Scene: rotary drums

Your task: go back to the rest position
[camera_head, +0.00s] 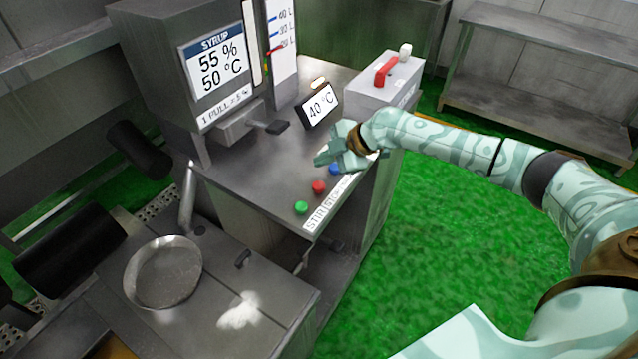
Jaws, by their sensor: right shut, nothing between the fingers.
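My right arm reaches in from the right, and its gripper (330,155) is over the steel counter (245,170), close to the blue button (335,169). The right gripper is shut and empty. I cannot tell whether it touches the counter or a button. A red button (319,187) and a green button (301,207) sit in a row with the blue one, beside a label strip that reads STIR. My left gripper is not in view.
A syrup dispenser (190,60) reading 55 % and 50 °C stands behind the counter. A small 40 °C display (319,106) and a box with a red handle (385,72) stand near the gripper. A round pan (163,272) is at lower left. Green floor (440,230) lies open at right.

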